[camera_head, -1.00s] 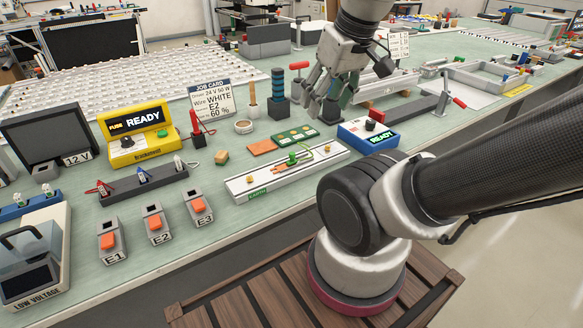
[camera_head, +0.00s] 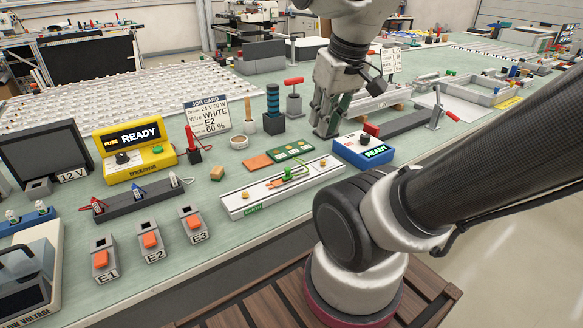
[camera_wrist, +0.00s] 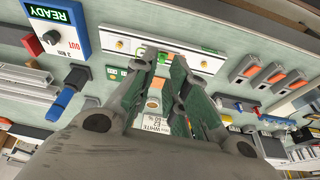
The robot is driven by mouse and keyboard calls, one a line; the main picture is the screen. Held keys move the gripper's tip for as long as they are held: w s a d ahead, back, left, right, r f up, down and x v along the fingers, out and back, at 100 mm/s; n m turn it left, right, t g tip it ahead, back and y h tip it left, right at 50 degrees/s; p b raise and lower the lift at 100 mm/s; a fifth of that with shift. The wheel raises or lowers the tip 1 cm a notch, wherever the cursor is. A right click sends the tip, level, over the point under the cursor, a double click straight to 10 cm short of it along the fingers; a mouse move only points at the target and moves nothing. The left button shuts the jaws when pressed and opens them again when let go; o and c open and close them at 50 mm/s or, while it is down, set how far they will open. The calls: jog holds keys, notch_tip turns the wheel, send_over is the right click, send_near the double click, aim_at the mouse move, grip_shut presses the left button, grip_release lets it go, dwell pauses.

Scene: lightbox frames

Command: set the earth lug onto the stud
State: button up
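A white earth rail (camera_head: 237,208) with a green EARTH label and brass studs (camera_head: 246,195) lies along the front of the bench. A copper-coloured lug (camera_head: 275,184) with a green piece (camera_head: 288,174) and a green wire lies at the rail's middle. My gripper (camera_head: 324,132) is above the bench, behind the rail's right end and left of the blue READY box. In the wrist view, the fingers of my gripper (camera_wrist: 166,62) stand apart, with a visible gap and nothing clearly held. The rail (camera_wrist: 190,56) shows beyond the fingertips; the fingers partly hide its middle.
The blue READY box (camera_head: 362,151) stands close to my gripper's right. A green board (camera_head: 289,152) and an orange pad (camera_head: 257,163) lie behind the rail. A red-handled post (camera_head: 294,101) and a dark blue ribbed post (camera_head: 273,103) stand behind left.

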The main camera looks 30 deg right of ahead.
jog(key=w+d+f+m+g, duration=0.1)
jog(key=w+d, duration=0.1)
jog(key=w+d+f+m+g, duration=0.1)
jog(key=d+f, duration=0.1)
jog(key=w+d+f+m+g+y, duration=0.1)
jog(key=w+d+m, duration=0.1)
jog(key=shift+w+f+g, duration=0.3)
jog(key=shift+w+f, duration=0.05)
grip_shut()
jog(key=w+d+f+m+g+y, duration=0.1)
jog(key=w+d+f+m+y, duration=0.2)
jog(key=w+m, duration=0.6)
jog(key=shift+w+d+f+m, duration=0.2)
jog(key=shift+d+f+m, duration=0.35)
jog(key=shift+d, duration=0.2)
jog(key=x, duration=0.9)
jog(key=shift+a, duration=0.25)
jog(key=a, duration=0.2)
jog(key=s+a, duration=0.1)
jog(key=shift+f, duration=0.3)
jog(key=shift+s+a, duration=0.1)
jog(key=shift+a, duration=0.45)
